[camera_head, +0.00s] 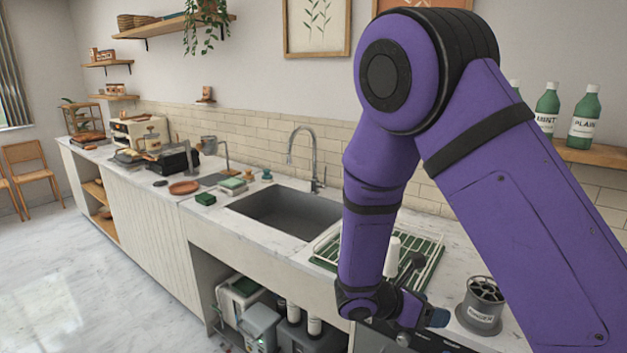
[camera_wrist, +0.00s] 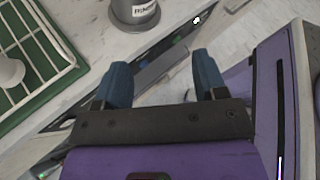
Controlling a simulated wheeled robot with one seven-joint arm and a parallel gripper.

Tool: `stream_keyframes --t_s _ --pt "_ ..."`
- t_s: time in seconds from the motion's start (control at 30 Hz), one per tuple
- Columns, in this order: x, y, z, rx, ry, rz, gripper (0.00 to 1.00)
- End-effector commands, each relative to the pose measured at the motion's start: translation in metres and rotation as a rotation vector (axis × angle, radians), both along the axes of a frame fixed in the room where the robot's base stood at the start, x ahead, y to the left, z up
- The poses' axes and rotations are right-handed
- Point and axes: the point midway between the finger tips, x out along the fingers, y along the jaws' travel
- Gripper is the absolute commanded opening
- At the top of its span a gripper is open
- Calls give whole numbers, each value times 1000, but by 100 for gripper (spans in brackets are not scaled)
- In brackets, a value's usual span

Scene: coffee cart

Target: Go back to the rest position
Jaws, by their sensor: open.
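My gripper (camera_wrist: 160,82) shows in the wrist view with its two blue fingers apart and nothing between them. In that view a grey pot with a printed label (camera_wrist: 135,12) stands on the counter beyond the left finger. In the head view my purple arm is bent high at the right and reaches down toward the counter's front edge. The gripper there is low and mostly hidden behind the arm's end, beside the dish rack.
A marble counter (camera_head: 400,213) runs along the wall with a grey sink (camera_head: 285,212). The dish rack (camera_head: 432,250) with a green mat and the grey pot (camera_head: 482,302) are close to my arm. Bottles (camera_head: 583,118) stand on a shelf. Open floor (camera_head: 90,285) lies at left.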

Motion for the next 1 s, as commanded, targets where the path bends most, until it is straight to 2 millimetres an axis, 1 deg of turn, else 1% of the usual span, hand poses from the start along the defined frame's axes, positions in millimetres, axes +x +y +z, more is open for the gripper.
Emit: stream_keyframes --t_s 0.03,0.1,0.4,0.7,1.0 --pt "-3 -6 14 47 -44 -56 65" --pt "-8 -12 30 107 -99 -130 65" --pt "-36 -38 92 355 -337 -447 65" --pt "-70 -57 149 590 -579 -756 65" --pt "-111 -68 200 822 -823 -1049 65"
